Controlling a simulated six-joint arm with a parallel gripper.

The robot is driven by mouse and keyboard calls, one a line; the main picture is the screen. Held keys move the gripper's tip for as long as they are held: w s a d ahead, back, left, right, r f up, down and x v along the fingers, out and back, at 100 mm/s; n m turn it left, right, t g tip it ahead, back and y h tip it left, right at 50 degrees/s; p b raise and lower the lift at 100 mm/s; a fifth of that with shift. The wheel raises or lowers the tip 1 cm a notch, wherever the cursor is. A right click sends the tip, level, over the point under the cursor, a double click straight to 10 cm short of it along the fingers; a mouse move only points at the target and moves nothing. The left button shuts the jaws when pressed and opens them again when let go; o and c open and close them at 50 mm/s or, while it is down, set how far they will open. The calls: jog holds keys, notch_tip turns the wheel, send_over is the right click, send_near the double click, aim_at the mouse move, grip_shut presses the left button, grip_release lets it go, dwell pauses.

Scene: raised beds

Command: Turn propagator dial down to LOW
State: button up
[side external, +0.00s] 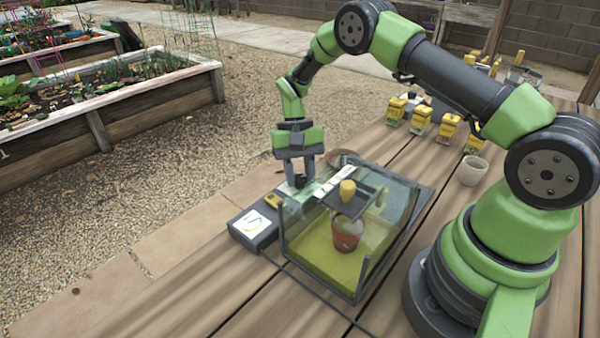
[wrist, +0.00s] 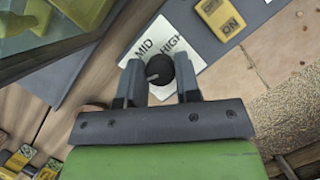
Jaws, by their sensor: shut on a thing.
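The propagator (side external: 345,262) is a clear box with a yellow-green floor, on a grey base on the wooden table. Its dial (wrist: 160,68) is a round black knob over a white label plate (wrist: 140,44) reading MID and HIGH. A small pale mark shows on the knob's lower left; which setting it points to I cannot tell. A LOW label is not visible. My gripper (side external: 298,183) points down at the base beside the box, its two fingers shut on opposite sides of the dial.
A yellow ON/OFF switch (wrist: 222,16) sits near the dial. A terracotta pot (side external: 346,234) stands inside the box. A pale cup (side external: 472,171) and several yellow-topped jars (side external: 421,122) stand on the table behind. A white card (side external: 252,222) lies on the base's left end.

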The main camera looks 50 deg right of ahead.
dwell(0.4)
jog(key=o, duration=0.9)
jog(key=v, duration=1)
